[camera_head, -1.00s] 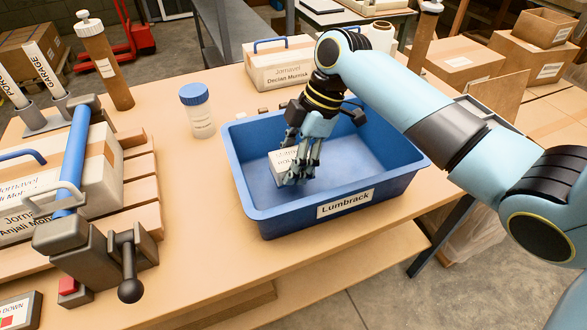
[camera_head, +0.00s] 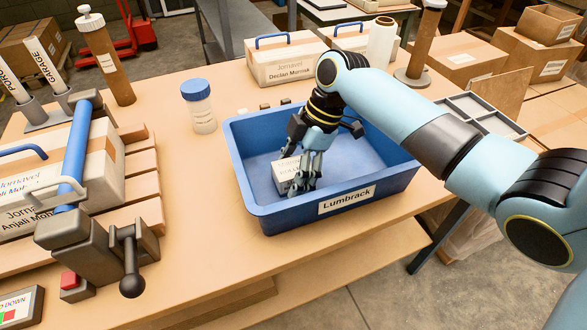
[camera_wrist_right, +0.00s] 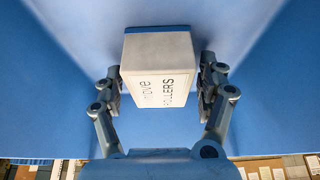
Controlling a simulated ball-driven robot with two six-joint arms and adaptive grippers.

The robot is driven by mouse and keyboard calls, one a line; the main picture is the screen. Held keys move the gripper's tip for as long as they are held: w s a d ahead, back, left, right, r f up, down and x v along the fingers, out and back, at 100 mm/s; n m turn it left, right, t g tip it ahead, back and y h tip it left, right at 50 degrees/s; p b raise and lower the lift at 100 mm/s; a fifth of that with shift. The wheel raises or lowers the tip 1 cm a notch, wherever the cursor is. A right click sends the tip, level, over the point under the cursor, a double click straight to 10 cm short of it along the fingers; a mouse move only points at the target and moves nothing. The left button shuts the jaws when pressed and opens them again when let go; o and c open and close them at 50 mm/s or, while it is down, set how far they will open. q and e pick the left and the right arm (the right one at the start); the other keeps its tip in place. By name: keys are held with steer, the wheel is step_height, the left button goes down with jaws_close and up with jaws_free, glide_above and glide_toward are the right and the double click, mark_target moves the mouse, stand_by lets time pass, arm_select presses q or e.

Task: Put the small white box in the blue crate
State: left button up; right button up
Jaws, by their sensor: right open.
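The small white box (camera_head: 286,174) is inside the blue crate (camera_head: 262,212), low near its left part and seemingly on the floor. My right gripper (camera_head: 298,186) reaches down into the crate at the box and partly hides it. In the right wrist view the box (camera_wrist_right: 160,68) lies between the two fingers of the gripper (camera_wrist_right: 160,82), with printed text on its side. The fingers stand apart with a narrow gap on each side of the box. The crate's blue walls and floor (camera_wrist_right: 55,75) surround it. My left gripper is not in view.
A blue-lidded jar (camera_head: 198,107) stands left of the crate. White cases with blue handles (camera_head: 283,62) stand behind. A grey divided tray (camera_head: 482,112) lies right. Bare table shows in front of the crate.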

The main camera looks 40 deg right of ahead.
steer(key=v, duration=1.2)
steer(key=shift+b, duration=0.3)
steer(key=shift+r, duration=0.1)
